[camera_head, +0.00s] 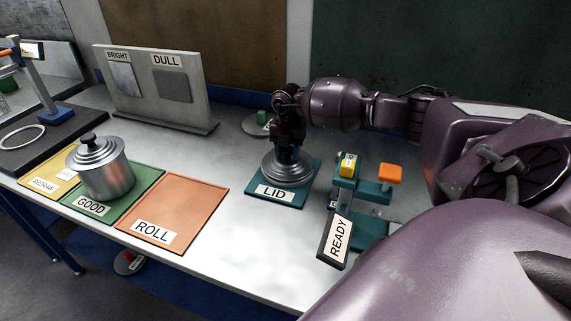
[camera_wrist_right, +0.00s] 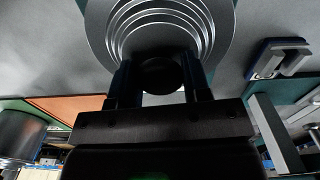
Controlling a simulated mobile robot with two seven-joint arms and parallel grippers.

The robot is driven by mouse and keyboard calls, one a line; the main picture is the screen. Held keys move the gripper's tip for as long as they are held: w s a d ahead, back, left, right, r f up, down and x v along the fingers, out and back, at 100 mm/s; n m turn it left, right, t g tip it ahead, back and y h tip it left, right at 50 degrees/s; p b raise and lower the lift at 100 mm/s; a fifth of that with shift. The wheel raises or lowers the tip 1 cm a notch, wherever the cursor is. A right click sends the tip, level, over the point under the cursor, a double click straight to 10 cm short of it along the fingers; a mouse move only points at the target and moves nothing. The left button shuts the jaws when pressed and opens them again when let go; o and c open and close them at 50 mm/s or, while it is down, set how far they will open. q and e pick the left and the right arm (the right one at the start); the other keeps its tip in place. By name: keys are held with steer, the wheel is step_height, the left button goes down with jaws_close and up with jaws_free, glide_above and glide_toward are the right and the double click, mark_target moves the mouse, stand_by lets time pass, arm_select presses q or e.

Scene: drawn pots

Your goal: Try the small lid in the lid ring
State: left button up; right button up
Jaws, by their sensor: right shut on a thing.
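My right gripper (camera_head: 287,150) is shut on the dark knob of a stepped, round silver lid (camera_head: 286,170). The lid is at the green LID plate (camera_head: 272,198). It hides the middle of the plate, so I cannot tell whether it sits in the ring or just above. In the right wrist view, the two fingers (camera_wrist_right: 160,85) flank the knob, and the lid (camera_wrist_right: 115,20) spreads out beyond it. My left gripper is not in view.
A lidded silver pot (camera_head: 108,175) stands on the green GOOD mat (camera_head: 130,200). The orange ROLL mat (camera_head: 200,195) is empty. A BRIGHT/DULL board (camera_head: 135,95) stands behind. A READY fixture (camera_head: 340,235) stands right of the LID plate. The table front is clear between ROLL and READY.

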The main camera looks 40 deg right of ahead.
mark_target(288, 149)
steer(key=shift+r, duration=0.15)
steer(key=shift+c, duration=0.4)
steer(key=shift+r+p, duration=0.5)
steer(key=shift+r, duration=0.1)
steer(key=shift+r+p, duration=0.85)
steer(key=shift+r, duration=0.45)
